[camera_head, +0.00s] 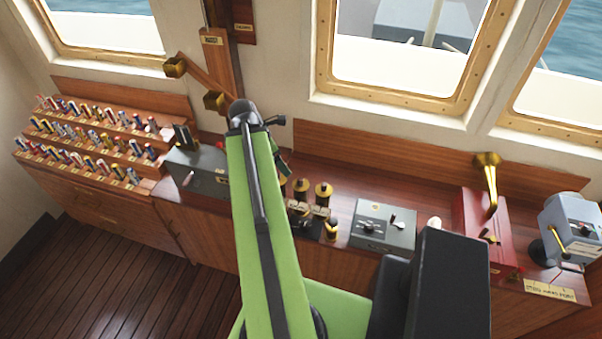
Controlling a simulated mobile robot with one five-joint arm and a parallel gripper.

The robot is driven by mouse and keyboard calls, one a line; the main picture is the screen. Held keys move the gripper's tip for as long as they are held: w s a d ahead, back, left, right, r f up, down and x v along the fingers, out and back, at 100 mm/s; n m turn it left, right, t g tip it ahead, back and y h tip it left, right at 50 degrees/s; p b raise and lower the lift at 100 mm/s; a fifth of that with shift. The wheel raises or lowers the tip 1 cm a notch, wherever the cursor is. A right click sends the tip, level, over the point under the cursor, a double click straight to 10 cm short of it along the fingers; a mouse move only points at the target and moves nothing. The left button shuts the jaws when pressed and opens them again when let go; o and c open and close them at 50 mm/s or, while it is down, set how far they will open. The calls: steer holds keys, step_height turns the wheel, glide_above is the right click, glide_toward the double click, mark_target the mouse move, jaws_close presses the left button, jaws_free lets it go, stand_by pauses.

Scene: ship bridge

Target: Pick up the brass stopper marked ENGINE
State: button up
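Several brass stoppers with dark tops stand in a cluster on the wooden counter, just right of my green arm. One brass stopper (301,188) and another brass stopper (323,193) stand upright at the back. A third brass stopper (332,229) is at the front right, and one more is partly hidden by my arm. Small labels (320,212) are at their front, too small to read, so I cannot tell which is marked ENGINE. My arm reaches over the counter, and its far end bends down behind itself beside the stoppers. My gripper's fingers are hidden.
A grey box (199,169) stands left of my arm. Tiered racks (130,160) of flags are at the far left. Windows rise behind the counter (420,205).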

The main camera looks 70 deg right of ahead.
steer(key=s, duration=0.2)
steer(key=b, duration=1.1)
glide_toward(300, 179)
steer(key=x, duration=0.5)
steer(key=shift+a+f, duration=0.35)
steer(key=shift+s+d+f+b, duration=0.1)
steer(key=shift+f+b, duration=0.1)
steer(key=shift+b, duration=0.2)
steer(key=shift+r, duration=0.1)
steer(key=b+x, duration=0.4)
steer(key=x, duration=0.1)
steer(key=shift+d+b, duration=0.3)
steer(key=shift+d, duration=0.05)
steer(key=c, duration=1.5)
steer(key=shift+r, duration=0.1)
